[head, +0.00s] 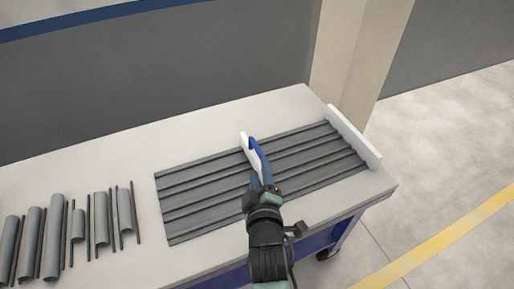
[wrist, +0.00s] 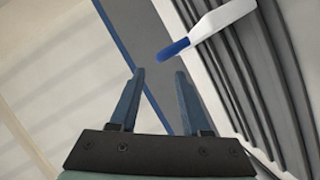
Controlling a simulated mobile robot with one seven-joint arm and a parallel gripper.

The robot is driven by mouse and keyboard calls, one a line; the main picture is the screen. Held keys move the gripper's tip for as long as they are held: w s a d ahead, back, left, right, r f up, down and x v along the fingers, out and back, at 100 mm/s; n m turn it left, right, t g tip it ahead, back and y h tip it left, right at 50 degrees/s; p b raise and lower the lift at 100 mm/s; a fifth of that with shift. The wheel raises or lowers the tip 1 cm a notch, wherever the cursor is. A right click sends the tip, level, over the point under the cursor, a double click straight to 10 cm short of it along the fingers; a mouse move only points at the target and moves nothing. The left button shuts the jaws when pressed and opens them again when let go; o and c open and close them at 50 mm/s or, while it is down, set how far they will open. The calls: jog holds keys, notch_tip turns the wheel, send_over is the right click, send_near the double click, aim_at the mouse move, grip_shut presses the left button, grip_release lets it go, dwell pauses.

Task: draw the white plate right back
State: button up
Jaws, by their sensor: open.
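A white plate (head: 246,148) with a blue handle (head: 253,144) stands across the grooves of the grey ribbed tray (head: 190,208), near its middle. In the wrist view the white plate (wrist: 225,19) is at the upper right, and its blue handle (wrist: 172,50) points toward my gripper. My gripper (wrist: 159,75) is open and empty, with the handle's end just beyond its fingertips, not between them. In the head view my gripper (head: 259,172) is over the tray and partly hides the plate and handle.
A white end wall (head: 353,137) stands at the tray's right end. Several grey pipe pieces (head: 32,240) and thin dark rods lie on the table's left. The pale table top (head: 110,160) is clear behind them. The table's right edge drops to the floor.

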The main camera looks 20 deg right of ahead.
aim_at(258, 147)
jog(key=b+x, duration=0.1)
jog(key=x, duration=0.8)
jog(key=shift+w+d+b, duration=0.1)
jog(key=shift+w+b, duration=0.1)
jog(key=shift+b, duration=0.1)
jog(key=shift+c, duration=0.3)
grip_shut()
dwell(0.8)
